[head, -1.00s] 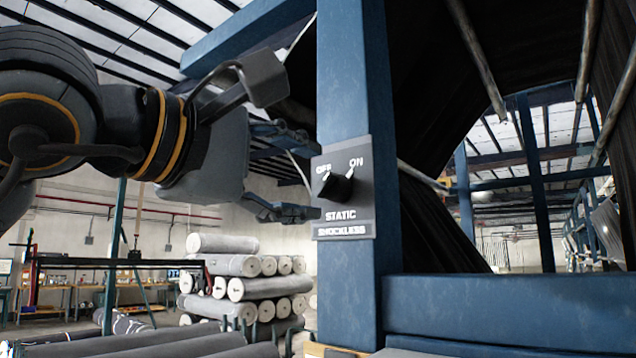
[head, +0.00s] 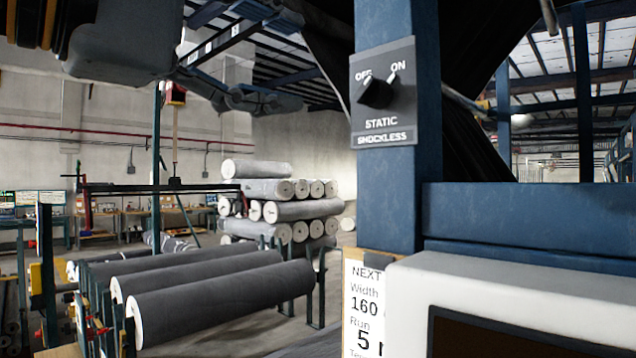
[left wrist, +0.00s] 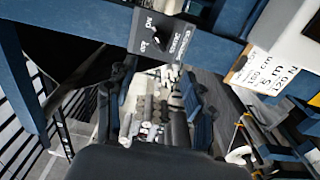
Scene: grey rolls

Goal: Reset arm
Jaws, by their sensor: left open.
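My left gripper (head: 262,65) is open and empty at the upper left of the head view, with its upper part cut off by the frame edge. Its lower finger points right toward the switch panel (head: 385,128), with a gap between them in the picture. The panel is grey, on a blue post, and reads OFF, ON and STATIC SHOCKLESS. Its black knob (head: 376,93) appears to lean toward OFF. In the left wrist view the panel (left wrist: 158,42) lies above the gripper's dark palm (left wrist: 150,163); nothing is held. My right gripper is not in view.
The blue post (head: 398,205) and beam (head: 530,220) stand close at the right. A white-framed screen (head: 520,285) and a paper sign (head: 362,305) are below. Grey rolls (head: 210,300) lie on a rack at lower left, with more rolls (head: 280,205) stacked behind.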

